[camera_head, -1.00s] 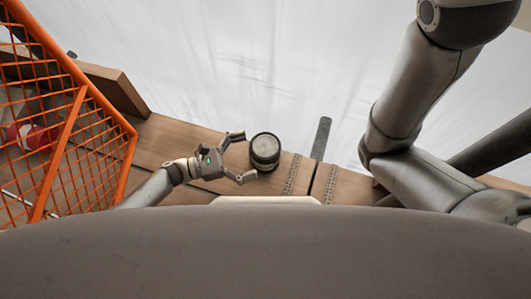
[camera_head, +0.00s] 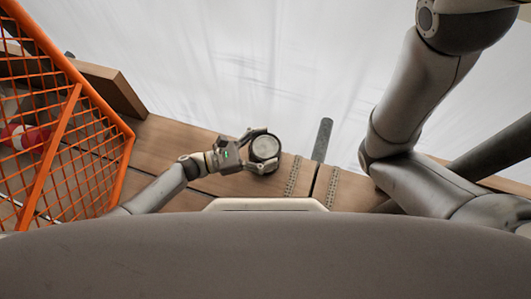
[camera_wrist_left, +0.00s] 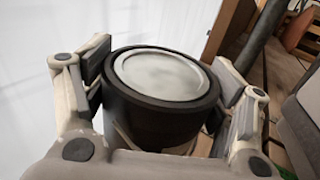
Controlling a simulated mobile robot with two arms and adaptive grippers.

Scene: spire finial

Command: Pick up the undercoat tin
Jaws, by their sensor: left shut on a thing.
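The undercoat tin (camera_head: 264,148) is a dark round tin with a grey lid. It stands on the wooden planks in the head view. My left gripper (camera_head: 262,149) comes in from the left and is shut on the tin, one finger on each side. In the left wrist view the tin (camera_wrist_left: 163,85) sits upright between the two finger pads, its pale lid facing up. I cannot tell whether its base is still touching the planks. My right gripper is not in view; only my right arm shows at the right.
The wooden planks (camera_head: 165,145) form a narrow walkway with a pale blurred drop beyond. An orange mesh barrier (camera_head: 75,135) stands at the left, with a red and white object (camera_head: 22,137) behind it. A dark grey pole (camera_head: 322,139) stands just right of the tin.

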